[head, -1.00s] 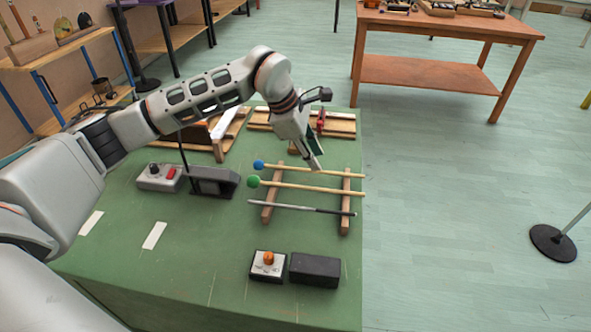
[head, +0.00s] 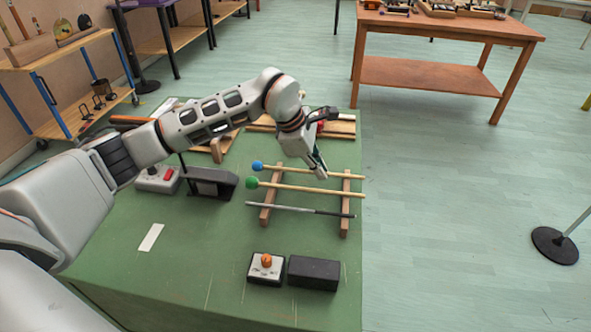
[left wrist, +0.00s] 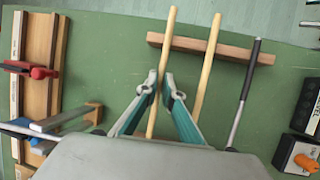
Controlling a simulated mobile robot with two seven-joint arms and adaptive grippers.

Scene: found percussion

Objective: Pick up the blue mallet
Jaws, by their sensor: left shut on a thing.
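The blue mallet (head: 257,166) has a round blue head and a long pale wooden handle. It lies across two wooden rails (head: 347,205) on the green table, with its head to the left. My left gripper (head: 320,174) is shut on the blue mallet's handle, right of its middle. In the left wrist view the handle (left wrist: 167,45) runs between the fingertips (left wrist: 160,83), while the blue head is hidden. My right gripper is in neither view.
A dark box (head: 314,272) and a box with an orange knob (head: 266,266) stand nearer. A wooden frame with a red clamp (left wrist: 38,72) lies behind.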

